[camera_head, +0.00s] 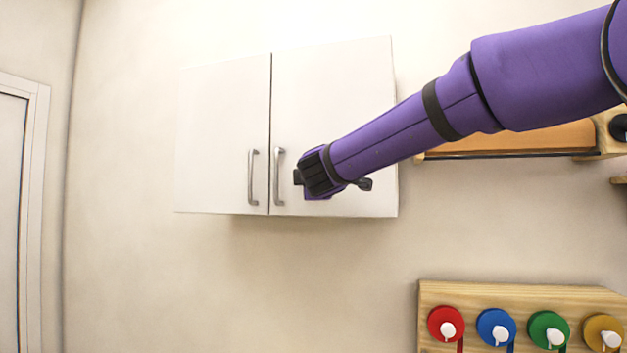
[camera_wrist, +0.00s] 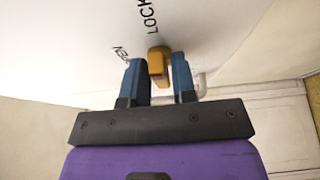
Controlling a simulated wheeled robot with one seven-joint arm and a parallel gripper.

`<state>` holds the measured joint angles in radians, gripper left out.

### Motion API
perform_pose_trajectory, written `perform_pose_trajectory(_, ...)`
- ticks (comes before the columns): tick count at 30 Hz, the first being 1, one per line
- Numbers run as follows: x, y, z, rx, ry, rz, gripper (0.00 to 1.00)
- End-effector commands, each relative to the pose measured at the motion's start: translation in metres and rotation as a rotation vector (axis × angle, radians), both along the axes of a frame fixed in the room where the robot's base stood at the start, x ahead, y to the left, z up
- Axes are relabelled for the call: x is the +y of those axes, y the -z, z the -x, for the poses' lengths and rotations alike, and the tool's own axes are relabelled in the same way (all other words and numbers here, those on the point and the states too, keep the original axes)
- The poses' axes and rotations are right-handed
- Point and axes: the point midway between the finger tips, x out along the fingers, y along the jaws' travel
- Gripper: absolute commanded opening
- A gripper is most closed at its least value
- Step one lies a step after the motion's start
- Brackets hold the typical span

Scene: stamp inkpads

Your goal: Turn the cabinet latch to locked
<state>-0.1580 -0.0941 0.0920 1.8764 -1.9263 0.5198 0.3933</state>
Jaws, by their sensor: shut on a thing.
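The white wall cabinet (camera_head: 330,90) has two doors, both closed, and it fills the top of the wrist view (camera_wrist: 70,30). The orange-yellow latch (camera_wrist: 158,62) stands out from the cabinet face in the wrist view. Dark lettering beside it reads "LOCK", cut off at the frame edge, and a second word to the left, partly hidden, seems to be "OPEN". My gripper (camera_wrist: 160,80) has its two blue fingers on either side of the latch, shut on it. In the head view my gripper and forearm hide the latch on the right door.
Two grey bar handles, left (camera_head: 253,177) and right (camera_head: 279,176), flank the door seam, close to the left of my gripper. A wooden board (camera_head: 470,295) with several coloured discs is on the lower right. Wall below the cabinet is clear.

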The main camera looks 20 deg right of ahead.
Motion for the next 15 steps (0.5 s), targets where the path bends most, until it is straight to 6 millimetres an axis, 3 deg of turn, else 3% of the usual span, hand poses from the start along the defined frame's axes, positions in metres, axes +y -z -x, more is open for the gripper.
perform_pose_trajectory(15,-0.0009,0.0016,-0.0003,-0.023,0.002,-0.037,0.02)
